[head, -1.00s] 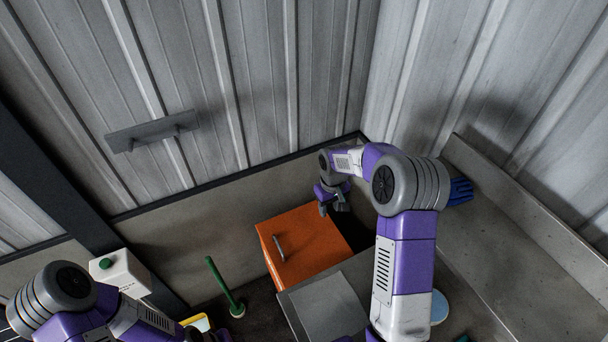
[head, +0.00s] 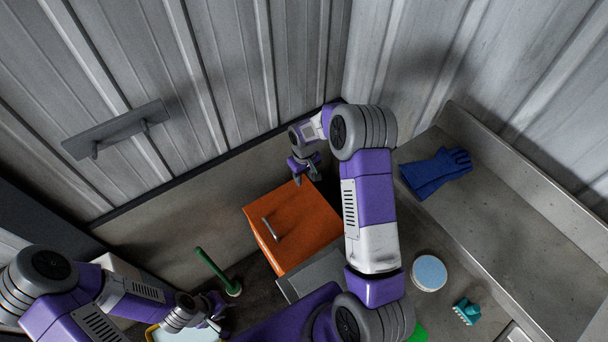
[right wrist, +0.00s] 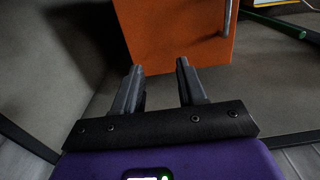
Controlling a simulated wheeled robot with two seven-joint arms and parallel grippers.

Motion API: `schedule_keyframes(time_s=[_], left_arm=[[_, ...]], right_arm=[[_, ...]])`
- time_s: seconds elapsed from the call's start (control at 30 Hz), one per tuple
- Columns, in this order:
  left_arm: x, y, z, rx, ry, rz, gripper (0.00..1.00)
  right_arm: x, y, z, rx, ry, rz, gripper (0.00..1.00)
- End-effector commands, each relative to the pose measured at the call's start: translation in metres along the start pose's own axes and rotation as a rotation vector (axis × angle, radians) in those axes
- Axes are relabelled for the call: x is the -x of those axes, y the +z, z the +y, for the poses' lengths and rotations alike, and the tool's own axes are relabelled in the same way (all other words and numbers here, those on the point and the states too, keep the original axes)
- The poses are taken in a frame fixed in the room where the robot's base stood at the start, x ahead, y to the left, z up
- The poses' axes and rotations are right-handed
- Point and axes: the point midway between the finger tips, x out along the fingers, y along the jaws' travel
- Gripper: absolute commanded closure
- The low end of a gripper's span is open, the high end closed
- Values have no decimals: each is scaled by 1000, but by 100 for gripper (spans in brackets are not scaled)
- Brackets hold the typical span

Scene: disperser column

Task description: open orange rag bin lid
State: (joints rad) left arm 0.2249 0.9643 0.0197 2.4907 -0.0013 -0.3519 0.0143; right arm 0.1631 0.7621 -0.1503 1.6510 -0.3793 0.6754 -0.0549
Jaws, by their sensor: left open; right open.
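My right gripper (head: 305,178) is open and empty, behind and just above the bin's far edge. In the right wrist view the open fingers (right wrist: 160,80) point toward the orange lid (right wrist: 170,35), apart from it, with the handle (right wrist: 228,15) at its right side. My left gripper (head: 217,310) is open at the lower left, in front of the bin and away from it.
A grey box top (head: 312,275) adjoins the bin's front. Walls close off the back.

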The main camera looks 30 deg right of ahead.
Motion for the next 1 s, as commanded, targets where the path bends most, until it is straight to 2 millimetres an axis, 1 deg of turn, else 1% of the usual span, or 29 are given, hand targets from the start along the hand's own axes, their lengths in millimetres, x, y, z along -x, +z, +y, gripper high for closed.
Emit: schedule_keyframes(time_s=[0.2,0.47,1.0], left_arm=[[0,0,0,0,0,0,57],[0,0,0,0,0,0,57],[0,0,0,0,0,0,57]], right_arm=[[0,0,0,0,0,1,60],[0,0,0,0,0,1,99],[0,0,0,0,0,1,100]])
